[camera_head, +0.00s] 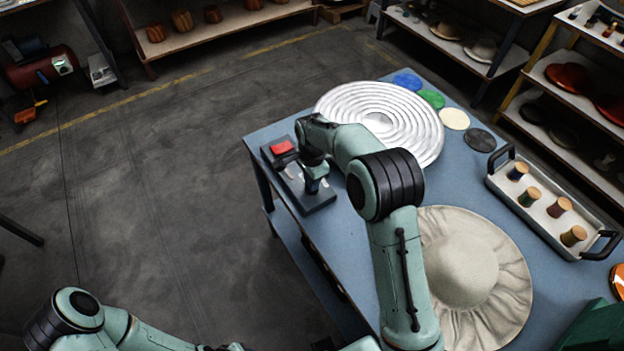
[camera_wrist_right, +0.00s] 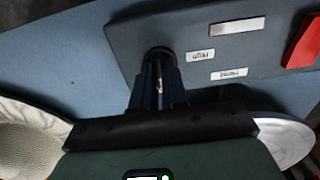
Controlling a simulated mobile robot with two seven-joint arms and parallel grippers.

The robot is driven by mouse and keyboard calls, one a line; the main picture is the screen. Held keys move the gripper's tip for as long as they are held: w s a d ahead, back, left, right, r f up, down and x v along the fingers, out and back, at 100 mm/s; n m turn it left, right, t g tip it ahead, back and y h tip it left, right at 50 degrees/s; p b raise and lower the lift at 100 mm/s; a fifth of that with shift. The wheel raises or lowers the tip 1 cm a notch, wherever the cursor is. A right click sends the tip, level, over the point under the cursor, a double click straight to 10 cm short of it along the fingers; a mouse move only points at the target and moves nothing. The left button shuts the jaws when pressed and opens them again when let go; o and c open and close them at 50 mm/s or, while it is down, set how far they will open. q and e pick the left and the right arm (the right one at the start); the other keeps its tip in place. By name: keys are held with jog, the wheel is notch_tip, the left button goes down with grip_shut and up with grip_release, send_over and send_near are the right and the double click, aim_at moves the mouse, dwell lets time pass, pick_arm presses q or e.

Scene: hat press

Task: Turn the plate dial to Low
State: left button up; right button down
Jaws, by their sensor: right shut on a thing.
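The dark control panel (camera_head: 318,205) lies on the blue table's left side in the head view, and it fills the upper right of the right wrist view (camera_wrist_right: 265,60). The plate dial (camera_wrist_right: 158,52) is a dark round knob on it. My right gripper (camera_wrist_right: 158,72) comes down on the dial and is shut on it, covering most of it. In the head view the gripper (camera_head: 314,180) hides the dial. A white label reading "High" (camera_wrist_right: 200,56) shows upside down beside the dial. A second label (camera_wrist_right: 229,74) is hard to read. No "Low" label is legible. My left gripper is out of view.
A red button (camera_head: 282,147) sits on the panel's far end. A ridged silver plate (camera_head: 335,95) lies behind my right arm, and a cream hat (camera_head: 470,270) lies to its right. A tray with thread spools (camera_head: 497,180) stands at the right.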

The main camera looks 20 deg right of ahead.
dwell(0.4)
jog(key=c, duration=1.2)
grip_release()
jog(key=shift+o, duration=0.2)
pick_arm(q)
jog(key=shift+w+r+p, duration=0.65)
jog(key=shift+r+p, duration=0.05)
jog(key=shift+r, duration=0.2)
pick_arm(e)
notch_tip(320, 180, up, 13)
jog(key=shift+r, duration=0.2)
jog(key=shift+f, duration=0.1)
